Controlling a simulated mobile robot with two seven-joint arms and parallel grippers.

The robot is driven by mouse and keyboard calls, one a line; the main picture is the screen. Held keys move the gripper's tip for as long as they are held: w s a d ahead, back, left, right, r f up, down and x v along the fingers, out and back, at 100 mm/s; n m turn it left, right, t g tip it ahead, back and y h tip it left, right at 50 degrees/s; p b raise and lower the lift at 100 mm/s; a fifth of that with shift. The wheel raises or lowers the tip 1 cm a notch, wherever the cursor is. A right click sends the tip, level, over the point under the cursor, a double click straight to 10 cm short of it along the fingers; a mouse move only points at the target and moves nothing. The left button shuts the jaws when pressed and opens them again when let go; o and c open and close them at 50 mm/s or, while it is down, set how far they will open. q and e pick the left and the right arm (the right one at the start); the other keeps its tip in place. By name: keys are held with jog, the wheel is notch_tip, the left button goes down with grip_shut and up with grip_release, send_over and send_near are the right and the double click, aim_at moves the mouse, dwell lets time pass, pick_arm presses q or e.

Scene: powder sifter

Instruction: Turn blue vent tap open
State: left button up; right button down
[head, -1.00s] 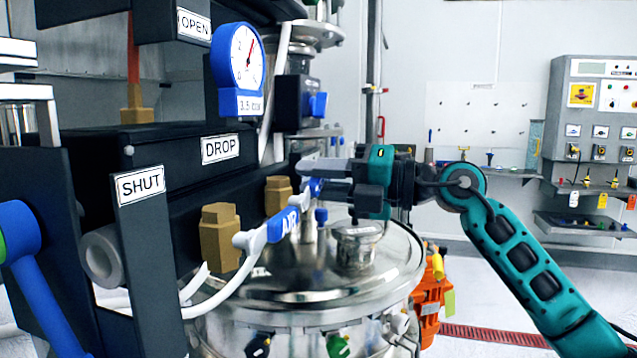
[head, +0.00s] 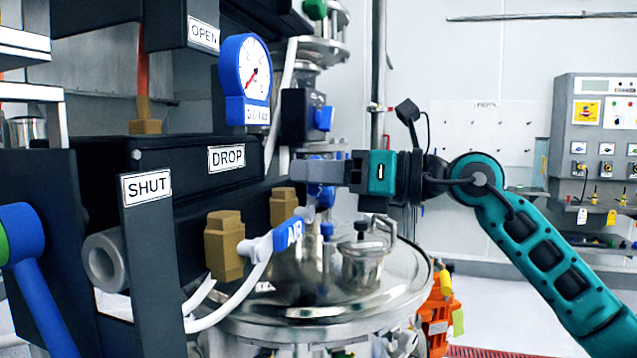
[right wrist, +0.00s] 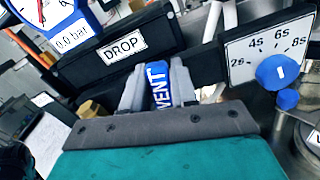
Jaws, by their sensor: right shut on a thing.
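The blue vent tap (right wrist: 159,86), lettered VENT, lies between the two grey fingers of my right gripper (right wrist: 160,85) in the right wrist view. The fingers are shut on it, one on each side. In the head view my right gripper (head: 305,169) reaches in from the right, just right of the DROP label, and its fingers hide most of the tap. The pressure gauge (head: 246,80) has its needle pointing to the lower left, and its readout (right wrist: 73,41) shows 0.0 bar in the right wrist view. My left gripper is not in view.
A blue AIR tap (head: 290,235) sits below my right gripper, near brass fittings (head: 224,245). A steel vessel lid (head: 390,283) lies beneath. A timer panel with a blue knob (right wrist: 278,72) stands close right of the gripper in the wrist view. A blue lever (head: 40,285) is at far left.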

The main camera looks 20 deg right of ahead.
jog(key=shift+s+a+n+b, duration=0.3)
jog(key=shift+s+n+b, duration=0.15)
jog(key=shift+n, duration=0.65)
jog(key=shift+s+a+n, duration=0.1)
jog(key=shift+n, duration=0.2)
jog(key=c, duration=1)
grip_release()
jog(key=shift+o, duration=0.2)
